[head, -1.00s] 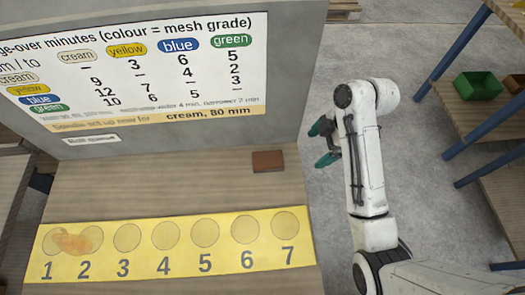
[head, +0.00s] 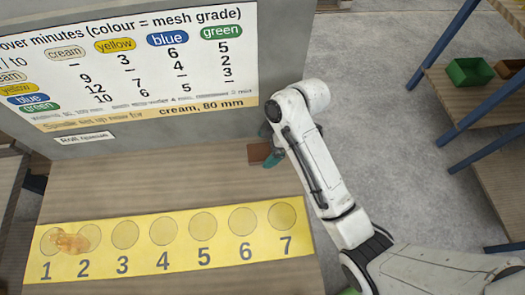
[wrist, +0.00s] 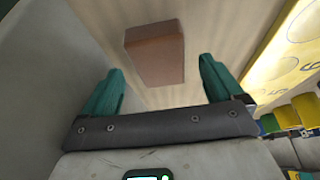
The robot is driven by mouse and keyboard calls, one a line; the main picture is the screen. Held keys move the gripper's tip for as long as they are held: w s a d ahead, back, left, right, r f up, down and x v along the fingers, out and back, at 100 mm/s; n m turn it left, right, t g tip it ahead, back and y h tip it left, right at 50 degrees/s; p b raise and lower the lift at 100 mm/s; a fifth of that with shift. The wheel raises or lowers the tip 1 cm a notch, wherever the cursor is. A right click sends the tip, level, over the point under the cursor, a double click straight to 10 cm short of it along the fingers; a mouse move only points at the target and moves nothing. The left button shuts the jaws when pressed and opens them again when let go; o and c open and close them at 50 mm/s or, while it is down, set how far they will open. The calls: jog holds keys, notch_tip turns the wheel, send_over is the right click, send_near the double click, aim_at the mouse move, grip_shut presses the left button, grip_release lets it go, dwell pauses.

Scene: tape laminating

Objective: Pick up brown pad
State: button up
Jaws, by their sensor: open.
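The brown pad (head: 259,153) lies on the wooden bench top near its right edge, close to the foot of the grey board. In the wrist view the brown pad (wrist: 155,52) is a plain reddish-brown block, beyond the fingertips and roughly between them. My gripper (head: 270,147) is at the pad in the head view, its teal fingers partly hidden by my arm and overlapping the pad's right side. In the wrist view my gripper (wrist: 160,80) has its two teal fingers wide apart with nothing between them.
A grey board (head: 200,150) with a chart stands behind. A shelf with a green bin (head: 470,72) is at right.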

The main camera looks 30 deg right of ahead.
jog(key=shift+x, duration=1.15)
jog(key=c, duration=1.1)
jog(key=shift+o, duration=0.2)
jog(key=shift+r, duration=0.15)
jog(key=shift+r, duration=0.2)
notch_tip(320, 180, up, 2)
jog(key=shift+r+b, duration=0.1)
jog(key=shift+b, duration=0.2)
jog(key=s+a+r+p, duration=0.3)
jog(key=s+a+r, duration=0.5)
jog(key=s+r, duration=0.2)
jog(key=shift+s, duration=0.7)
jog(key=shift+r, duration=0.1)
